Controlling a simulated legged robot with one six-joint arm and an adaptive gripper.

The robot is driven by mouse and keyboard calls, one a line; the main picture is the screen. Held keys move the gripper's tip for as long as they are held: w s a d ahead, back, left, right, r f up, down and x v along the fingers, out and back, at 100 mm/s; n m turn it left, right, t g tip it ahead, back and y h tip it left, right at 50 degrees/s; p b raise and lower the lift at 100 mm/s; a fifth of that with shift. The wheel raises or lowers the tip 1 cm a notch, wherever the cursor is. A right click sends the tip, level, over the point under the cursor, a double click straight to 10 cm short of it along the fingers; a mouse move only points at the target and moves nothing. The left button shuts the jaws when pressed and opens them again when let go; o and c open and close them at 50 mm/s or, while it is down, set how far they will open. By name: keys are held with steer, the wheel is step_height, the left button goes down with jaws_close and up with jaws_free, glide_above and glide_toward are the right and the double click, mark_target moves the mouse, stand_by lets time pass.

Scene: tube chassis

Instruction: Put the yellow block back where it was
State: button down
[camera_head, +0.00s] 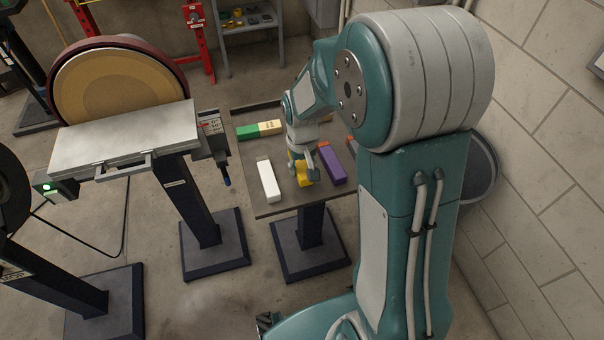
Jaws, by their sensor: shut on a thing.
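The yellow block (304,178) is small in the picture and sits between the fingers of my gripper (303,166), at or just above the small table (286,209). My gripper points down and is shut on the block. My wrist and fingers hide part of the block, so I cannot tell whether it touches the tabletop. A white block (269,181) lies to its left and a purple block (331,164) to its right, both apart from it.
A green and cream block (259,129) lies at the table's back left. A disc sander (125,85) stands left of the table. A grey bin (482,170) stands at the right wall. The table's front strip is clear.

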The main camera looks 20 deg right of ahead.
mark_target(303, 167)
steer(key=shift+d+f, duration=0.1)
steer(key=shift+f, duration=1.35)
steer(key=shift+f, duration=0.1)
steer(key=shift+c, duration=1.2)
jaws_free()
step_height(303, 167, up, 12)
steer(key=shift+s+r, duration=0.15)
steer(key=shift+r, duration=0.1)
steer(key=s+r+t, duration=0.2)
steer(key=s+r, duration=0.3)
steer(key=s, duration=0.4)
steer(key=s+r+t, duration=0.3)
steer(key=s+r, duration=0.2)
steer(key=s, duration=0.4)
steer(key=shift+r+t, duration=0.25)
steer(key=shift+t, duration=0.05)
